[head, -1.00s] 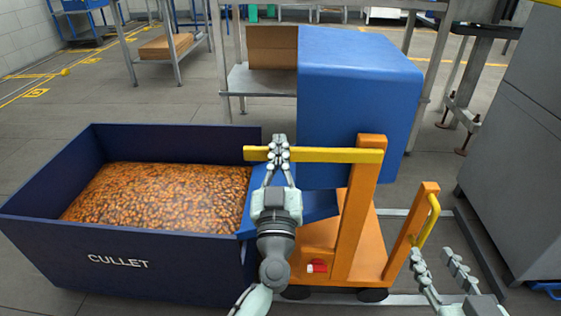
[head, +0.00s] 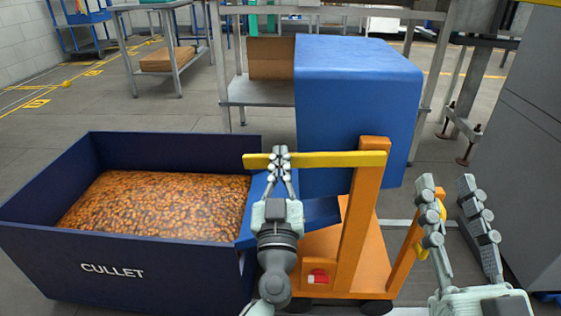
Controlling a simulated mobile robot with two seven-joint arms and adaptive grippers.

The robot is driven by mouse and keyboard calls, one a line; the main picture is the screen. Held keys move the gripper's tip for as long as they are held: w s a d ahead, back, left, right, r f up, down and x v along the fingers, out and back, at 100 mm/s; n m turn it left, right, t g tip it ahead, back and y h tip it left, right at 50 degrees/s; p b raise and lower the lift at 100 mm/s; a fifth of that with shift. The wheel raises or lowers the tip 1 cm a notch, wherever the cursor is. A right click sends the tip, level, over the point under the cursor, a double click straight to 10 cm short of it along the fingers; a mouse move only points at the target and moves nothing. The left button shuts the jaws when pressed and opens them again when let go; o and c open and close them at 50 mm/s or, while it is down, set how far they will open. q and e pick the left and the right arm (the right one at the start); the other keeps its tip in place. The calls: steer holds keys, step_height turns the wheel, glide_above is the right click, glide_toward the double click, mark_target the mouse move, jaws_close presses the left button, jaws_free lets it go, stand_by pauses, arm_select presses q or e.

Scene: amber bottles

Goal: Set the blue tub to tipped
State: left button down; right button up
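The blue tub (head: 355,95) is a large box on the orange cart (head: 325,260). Smooth closed faces of it point up and towards me, and I see no opening. A blue chute (head: 322,212) shows below it beside the bin. A yellow bar (head: 330,159) runs level from the cart's orange post to the left. My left gripper (head: 280,155) has its fingertips together on this bar, near its left end. My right gripper (head: 452,188) is open and empty, fingers up, by the yellow handle (head: 441,214) on the cart's right post, which it partly hides.
A dark blue bin (head: 150,255) marked CULLET, full of amber bottles (head: 155,205), stands left of the cart. A grey cabinet (head: 525,150) closes off the right side. A metal table (head: 262,92) with a cardboard box (head: 270,58) is behind. A red button (head: 318,277) sits low on the cart.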

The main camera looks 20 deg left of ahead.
arm_select(q)
steer(key=shift+d+f, duration=0.1)
steer(key=shift+f, duration=0.15)
